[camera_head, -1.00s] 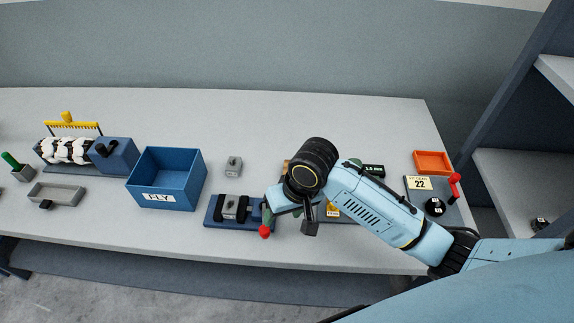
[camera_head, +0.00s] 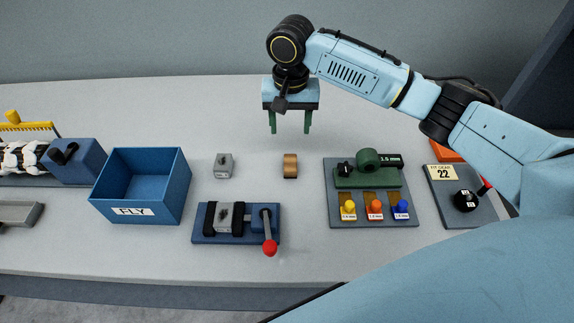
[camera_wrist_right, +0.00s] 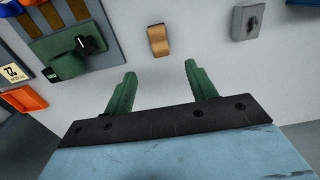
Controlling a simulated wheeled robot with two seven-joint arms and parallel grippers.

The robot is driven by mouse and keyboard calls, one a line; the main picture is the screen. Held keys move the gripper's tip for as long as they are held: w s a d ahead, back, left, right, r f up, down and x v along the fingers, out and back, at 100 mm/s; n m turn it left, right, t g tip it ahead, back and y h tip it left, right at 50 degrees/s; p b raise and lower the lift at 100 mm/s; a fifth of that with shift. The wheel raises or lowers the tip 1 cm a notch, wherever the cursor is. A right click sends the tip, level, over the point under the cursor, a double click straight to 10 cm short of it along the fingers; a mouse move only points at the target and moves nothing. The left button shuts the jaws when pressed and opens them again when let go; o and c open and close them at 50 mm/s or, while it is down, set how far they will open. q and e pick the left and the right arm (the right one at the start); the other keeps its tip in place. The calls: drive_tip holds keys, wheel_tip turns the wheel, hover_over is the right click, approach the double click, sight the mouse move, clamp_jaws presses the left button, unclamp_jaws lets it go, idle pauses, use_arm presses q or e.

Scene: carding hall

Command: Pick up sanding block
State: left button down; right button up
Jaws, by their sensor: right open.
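The sanding block, a small tan and brown block (camera_head: 290,165), sits on the grey table between a small grey block and the green gauge board. It also shows in the right wrist view (camera_wrist_right: 158,41), beyond the fingertips and roughly between them. My right gripper (camera_head: 290,129) is above the table, behind the block in the head view, with its two green fingers pointing down. It is open and empty, apart from the block; the fingers also show in the right wrist view (camera_wrist_right: 160,72). My left gripper is not in view.
A blue FLY bin (camera_head: 140,188) and a small grey block (camera_head: 223,166) stand to the left. A blue clamp fixture (camera_head: 237,222) with a red-knobbed lever is in front. The grey gauge board (camera_head: 372,216) with coloured knobs lies right. Table behind the block is clear.

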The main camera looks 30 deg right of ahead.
hover_over(291, 162)
wheel_tip(291, 162, down, 6)
drive_tip(key=shift+f, duration=0.1)
drive_tip(key=shift+w+f+b, duration=0.1)
drive_tip(key=shift+f+b, duration=0.2)
drive_tip(key=shift+f, duration=0.2)
wheel_tip(291, 162, down, 5)
drive_tip(key=shift+r+b, duration=0.1)
drive_tip(key=shift+b, duration=0.2)
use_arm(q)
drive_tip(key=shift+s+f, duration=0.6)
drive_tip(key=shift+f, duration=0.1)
use_arm(e)
drive_tip(key=shift+c, duration=0.5)
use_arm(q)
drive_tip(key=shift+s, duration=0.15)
use_arm(e)
drive_tip(key=c, duration=1)
